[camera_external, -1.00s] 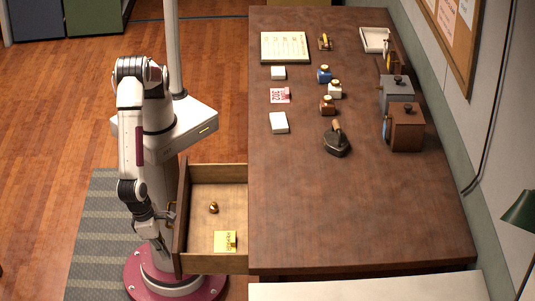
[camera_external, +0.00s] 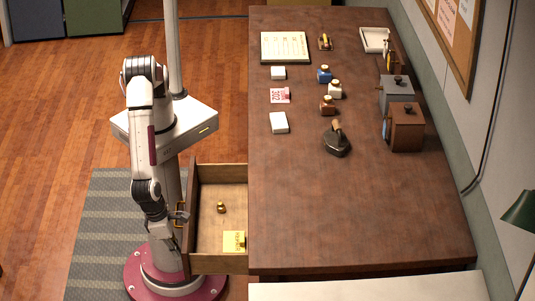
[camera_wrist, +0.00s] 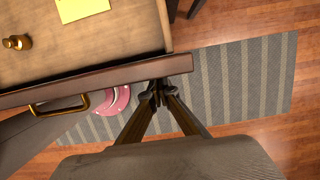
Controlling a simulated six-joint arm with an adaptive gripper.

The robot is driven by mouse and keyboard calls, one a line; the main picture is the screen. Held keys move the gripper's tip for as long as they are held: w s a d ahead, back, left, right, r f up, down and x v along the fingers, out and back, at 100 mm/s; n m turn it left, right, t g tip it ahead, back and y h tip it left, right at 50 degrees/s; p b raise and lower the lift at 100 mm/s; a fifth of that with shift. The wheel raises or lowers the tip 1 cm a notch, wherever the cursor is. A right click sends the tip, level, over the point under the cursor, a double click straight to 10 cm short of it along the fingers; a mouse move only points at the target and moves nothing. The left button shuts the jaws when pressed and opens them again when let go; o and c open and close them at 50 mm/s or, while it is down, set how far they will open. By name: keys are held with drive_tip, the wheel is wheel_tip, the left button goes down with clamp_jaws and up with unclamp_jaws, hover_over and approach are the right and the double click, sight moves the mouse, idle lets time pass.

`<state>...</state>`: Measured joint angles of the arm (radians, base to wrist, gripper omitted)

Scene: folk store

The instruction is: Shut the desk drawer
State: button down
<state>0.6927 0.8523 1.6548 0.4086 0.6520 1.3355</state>
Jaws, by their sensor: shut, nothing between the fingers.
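The desk drawer (camera_external: 220,176) is partly open, pulled out from the left side of the wooden desk (camera_external: 360,220). Its front panel carries a brass handle (camera_wrist: 60,106), seen in the wrist view. My gripper (camera_external: 181,215) is at the outer face of the drawer front, beside the handle. In the wrist view my gripper (camera_wrist: 158,92) is shut and empty, its fingertips at the front panel (camera_wrist: 130,74) near one end. They look to be touching it. Inside the drawer lie a small brass object (camera_external: 221,207) and a yellow note (camera_external: 233,241).
On the desk stand an iron (camera_external: 337,142), several small bottles, papers and two boxes with knobs, all away from the drawer. A striped rug (camera_external: 110,220) lies on the floor below my arm. The floor beside the drawer is otherwise clear.

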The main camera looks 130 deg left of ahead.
drive_tip(key=w+a, duration=1.5)
drive_tip(key=shift+w+a, duration=0.2)
drive_tip(key=shift+a, duration=0.1)
drive_tip(key=shift+s+d, duration=0.45)
drive_tip(key=shift+d, duration=0.15)
drive_tip(key=shift+s+d, duration=1.2)
drive_tip(key=shift+s, duration=0.05)
drive_tip(key=v, duration=1)
